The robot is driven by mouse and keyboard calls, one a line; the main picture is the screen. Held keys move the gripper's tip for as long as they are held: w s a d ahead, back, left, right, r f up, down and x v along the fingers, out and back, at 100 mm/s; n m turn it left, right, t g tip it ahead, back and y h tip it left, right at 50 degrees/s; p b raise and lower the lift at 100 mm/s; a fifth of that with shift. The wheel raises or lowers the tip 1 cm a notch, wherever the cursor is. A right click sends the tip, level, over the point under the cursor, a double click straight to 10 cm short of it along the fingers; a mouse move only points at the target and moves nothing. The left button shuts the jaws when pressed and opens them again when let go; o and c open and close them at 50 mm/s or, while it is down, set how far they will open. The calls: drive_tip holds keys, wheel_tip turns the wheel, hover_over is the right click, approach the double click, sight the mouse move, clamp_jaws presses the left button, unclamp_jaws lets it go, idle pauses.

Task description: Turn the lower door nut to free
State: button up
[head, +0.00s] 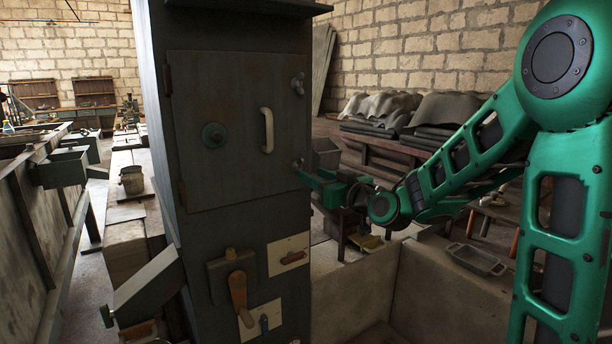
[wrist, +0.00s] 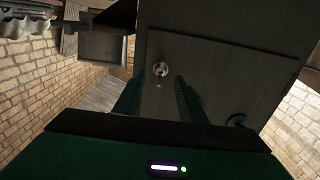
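The grey cabinet door (head: 235,165) is closed, with a white handle (head: 267,130) and a round green-rimmed fitting (head: 214,135). The upper door nut (head: 298,84) sits at the door's upper right edge. The lower door nut (head: 297,165) is at the lower right edge, partly hidden by my gripper (head: 306,174). In the wrist view the lower nut (wrist: 160,69) is a small pale metal piece just beyond and between my fingertips (wrist: 160,80). The fingers are apart with a gap between them. Whether they touch the nut is unclear.
A low wall (head: 350,290) stands to the right below my arm. A bench with grey sheets (head: 385,115) is behind. A metal tray (head: 478,260) lies at right.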

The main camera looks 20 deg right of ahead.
drive_tip(key=shift+v, duration=2.25)
drive_tip(key=s+d+f+m+g+h, duration=0.2)
drive_tip(key=s+d+f+g, duration=0.35)
drive_tip(key=s+f, duration=0.3)
drive_tip(key=s+d+f+m+g+h, duration=0.1)
drive_tip(key=s+d+f+g+h, duration=0.25)
drive_tip(key=s+d+f, duration=0.45)
drive_tip(key=s+d+f+m+g, duration=0.1)
drive_tip(key=s+m+g, duration=0.6)
drive_tip(key=s, duration=1.7)
drive_tip(key=shift+d+g, duration=0.65)
drive_tip(key=shift+g, duration=0.05)
drive_tip(key=shift+f, duration=0.1)
